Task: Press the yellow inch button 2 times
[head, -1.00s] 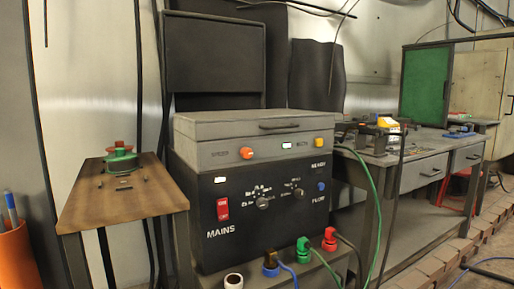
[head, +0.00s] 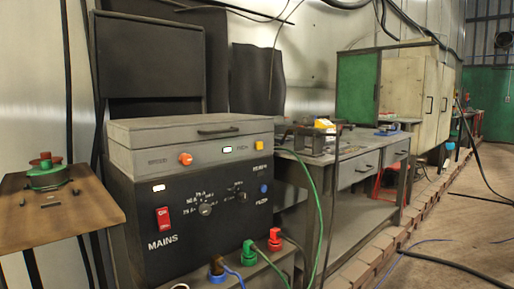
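The yellow inch button (head: 260,146) is a small yellow square at the right end of the grey upper panel (head: 205,159) of the machine, in the head view. A white lit label (head: 227,149) sits just left of it, and an orange round knob (head: 185,159) is further left on the same panel. Whether the button is pressed in cannot be told. Neither of my grippers shows in the head view.
Below is a black front with a red MAINS switch (head: 163,218), dials and a blue button (head: 263,188). Green and red plugs with cables stand at its foot. A small wooden table (head: 90,215) is left, a workbench (head: 345,170) right. Open floor lies far right.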

